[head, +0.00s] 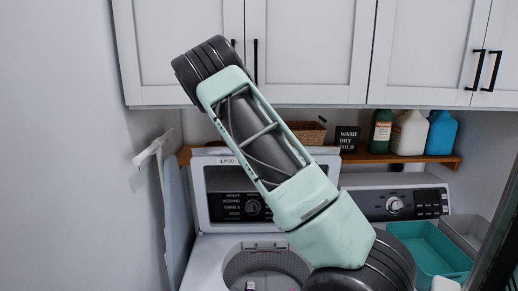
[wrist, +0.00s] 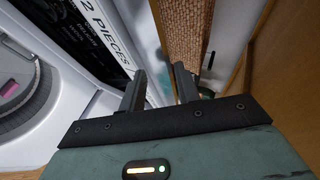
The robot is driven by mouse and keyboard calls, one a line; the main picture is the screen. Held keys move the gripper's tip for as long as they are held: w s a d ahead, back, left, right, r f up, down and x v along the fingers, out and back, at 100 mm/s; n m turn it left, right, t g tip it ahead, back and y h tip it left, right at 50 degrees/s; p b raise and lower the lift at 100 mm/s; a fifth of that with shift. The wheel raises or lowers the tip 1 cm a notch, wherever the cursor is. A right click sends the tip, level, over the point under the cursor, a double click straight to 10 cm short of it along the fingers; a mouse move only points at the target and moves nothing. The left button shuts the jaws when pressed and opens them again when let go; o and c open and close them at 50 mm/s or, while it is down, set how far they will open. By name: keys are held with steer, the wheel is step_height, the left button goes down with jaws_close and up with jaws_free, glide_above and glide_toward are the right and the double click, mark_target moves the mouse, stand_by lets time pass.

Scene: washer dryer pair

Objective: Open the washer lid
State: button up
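The washer (head: 215,262) stands at the lower left of the head view. Its lid (head: 200,185) appears raised upright at the back, with a dark window and a white frame. The round tub opening (head: 240,262) is uncovered below it. In the wrist view the lid's printed white edge (wrist: 105,38) runs close on the left, and the tub (wrist: 40,110) lies at far left. My gripper (wrist: 160,85) is open, its two fingers apart with nothing between them, near the lid's edge. My arm hides part of the lid in the head view, and the gripper does not show there.
A wooden shelf (head: 440,160) behind the machines holds a wicker basket (head: 305,132), a dark sign (head: 347,138) and bottles (head: 409,133). White cabinets (head: 310,50) hang above. A teal bin (head: 425,250) sits at right. A wall stands close on the left.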

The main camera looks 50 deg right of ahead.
steer(key=b+v, duration=0.3)
steer(key=v, duration=1.4)
steer(key=shift+a, duration=0.25)
steer(key=shift+s+f, duration=0.1)
steer(key=s+a+f+m+y+b, duration=0.25)
steer(key=a+f+m, duration=0.25)
steer(key=a+f, duration=0.3)
steer(key=s+a+f+m+y+b, duration=0.2)
steer(key=a+f+m+y+b, duration=0.25)
steer(key=a, duration=0.55)
steer(key=s+a+f+m+y+b, duration=0.1)
steer(key=s+a+f+m+b, duration=0.15)
steer(key=a+f+m, duration=0.5)
steer(key=s+a+f+m+g+y+b, duration=0.1)
steer(key=s+a+f+m+b, duration=0.3)
steer(key=s+a+m, duration=0.4)
steer(key=s+a+f+m+g+y+b, duration=0.1)
steer(key=s+a+f+m+y+b, duration=0.3)
steer(key=s+a, duration=0.9)
step_height(320, 180, down, 3)
steer(key=m+b, duration=0.1)
steer(key=m, duration=0.3)
steer(key=shift+a+g, duration=0.35)
steer(key=shift+g, duration=0.05)
